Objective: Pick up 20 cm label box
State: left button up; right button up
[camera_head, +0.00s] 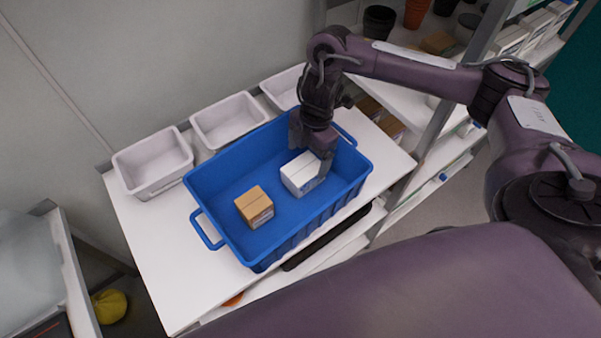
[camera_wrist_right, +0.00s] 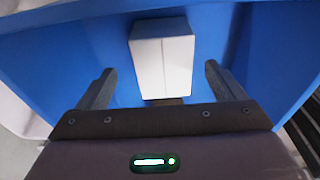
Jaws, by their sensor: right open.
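A white box (camera_head: 300,174) lies in the blue crate (camera_head: 231,246), right of the crate's middle. A brown cardboard box (camera_head: 254,206) with a label on its side lies left of it in the same crate. I cannot read which one is the 20 cm label box. My right gripper (camera_head: 312,160) reaches down into the crate at the white box. In the right wrist view the white box (camera_wrist_right: 162,58) sits between and beyond the two open fingers (camera_wrist_right: 160,88), with a gap on each side. My left gripper is not in view.
The crate stands on a white table (camera_head: 150,262). White bins (camera_head: 152,162) line the table's back edge. A shelf rack with pots (camera_head: 379,20) and brown boxes (camera_head: 390,126) stands at the right. A yellow object (camera_head: 109,306) lies low at the left.

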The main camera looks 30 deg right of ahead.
aim_at(304, 167)
jog(key=shift+s+a+f, duration=0.15)
jog(key=shift+s+f, duration=0.05)
jog(key=shift+f, duration=0.3)
jog(key=shift+s+a+f, duration=0.15)
jog(key=shift+f, duration=0.3)
jog(key=f, duration=0.1)
jog(key=a+f+b, duration=0.1)
jog(key=f, duration=0.1)
jog(key=shift+s+a+f, duration=0.1)
jog(key=shift+f, duration=0.6)
jog(key=shift+f, duration=0.25)
jog(key=shift+c, duration=0.3)
jog(key=c, duration=1)
jog(key=shift+r, duration=0.15)
jog(key=shift+c, duration=0.2)
